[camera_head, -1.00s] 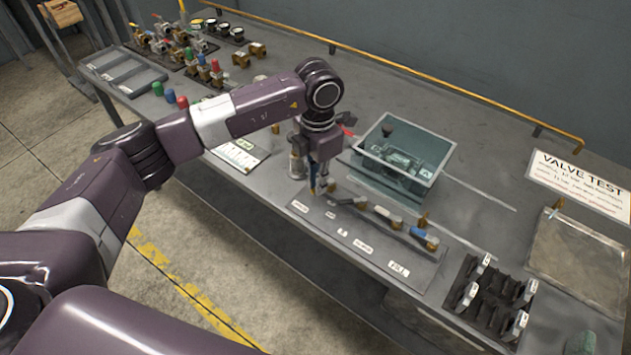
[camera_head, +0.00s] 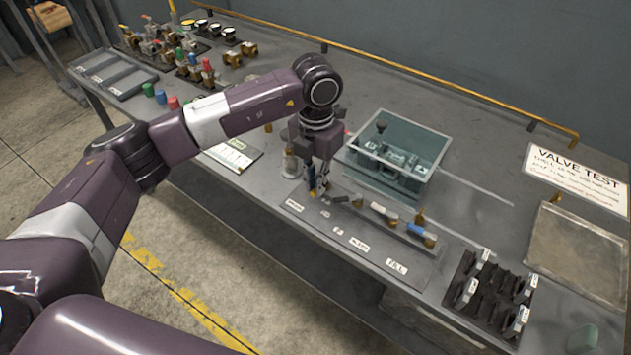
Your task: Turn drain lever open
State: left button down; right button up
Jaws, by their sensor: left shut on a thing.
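The valve test strip (camera_head: 375,248) lies along the bench's front edge, with white labels and a row of small valves. Its leftmost label (camera_head: 295,206) is too small to read surely. A valve with a white lever (camera_head: 383,210) and one with a blue lever (camera_head: 420,231) sit to the right. My left gripper (camera_head: 318,189) points down at the strip's left end and is shut on a lever there, mostly hidden by the fingers. A short dark piece (camera_head: 341,199) shows just right of the fingertips. My right gripper is not in view.
A clear tank (camera_head: 440,160) with fittings inside stands close behind and right of my left gripper. Valves and coloured caps (camera_head: 160,96) fill the back left. The back middle bench is fairly clear.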

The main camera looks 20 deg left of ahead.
pick_arm(q)
jog(key=shift+r, duration=0.1)
jog(key=c, duration=2)
grip_release()
notch_tip(320, 180, up, 12)
